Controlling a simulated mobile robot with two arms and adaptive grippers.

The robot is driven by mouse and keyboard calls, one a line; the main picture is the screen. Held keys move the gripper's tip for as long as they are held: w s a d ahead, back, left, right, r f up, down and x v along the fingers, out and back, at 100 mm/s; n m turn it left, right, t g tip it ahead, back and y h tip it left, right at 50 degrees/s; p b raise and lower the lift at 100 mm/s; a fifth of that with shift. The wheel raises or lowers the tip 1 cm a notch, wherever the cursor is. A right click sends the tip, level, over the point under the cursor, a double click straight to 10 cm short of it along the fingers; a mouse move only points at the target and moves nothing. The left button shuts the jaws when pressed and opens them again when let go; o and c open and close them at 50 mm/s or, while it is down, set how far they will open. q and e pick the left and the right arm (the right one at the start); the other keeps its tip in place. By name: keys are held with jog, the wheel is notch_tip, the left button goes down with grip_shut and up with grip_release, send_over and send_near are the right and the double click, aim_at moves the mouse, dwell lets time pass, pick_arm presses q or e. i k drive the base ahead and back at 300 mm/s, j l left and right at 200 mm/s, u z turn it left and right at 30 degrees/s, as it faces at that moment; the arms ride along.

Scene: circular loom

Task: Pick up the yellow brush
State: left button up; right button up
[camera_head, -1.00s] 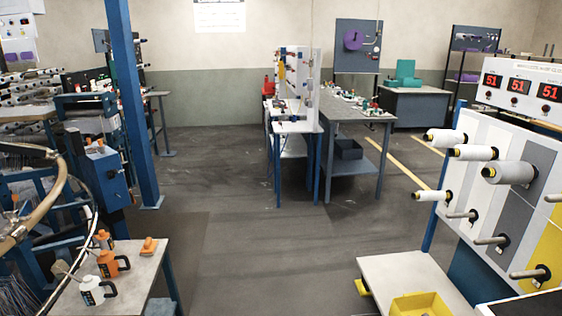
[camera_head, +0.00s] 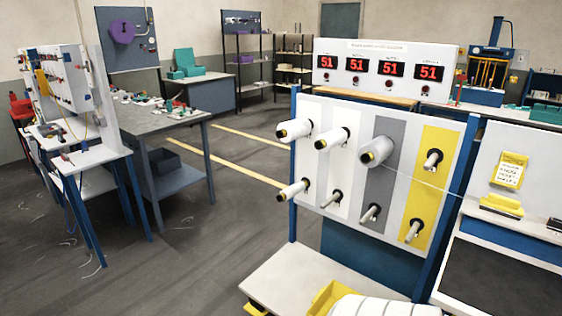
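I cannot make out for certain a yellow brush. A small yellow object (camera_head: 502,205) sits on a ledge at the right, below a yellow card with writing (camera_head: 510,170); it is too small to tell whether it is a brush.
A panel with spools on pegs (camera_head: 375,150) stands right of centre, under red displays (camera_head: 382,68). A yellow bin (camera_head: 327,297) and white rounded shapes (camera_head: 390,308) are at the bottom. A grey workbench (camera_head: 150,122) stands left. Floor between is clear.

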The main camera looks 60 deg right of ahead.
aim_at(508, 208)
jog(key=i+z, duration=0.1)
jog(key=z, duration=0.3)
jog(key=i+z, duration=0.1)
jog(key=z, duration=0.3)
jog(key=j+z, duration=0.1)
jog(key=z, duration=0.3)
jog(key=i+j+z, duration=0.1)
jog(key=z, duration=0.25)
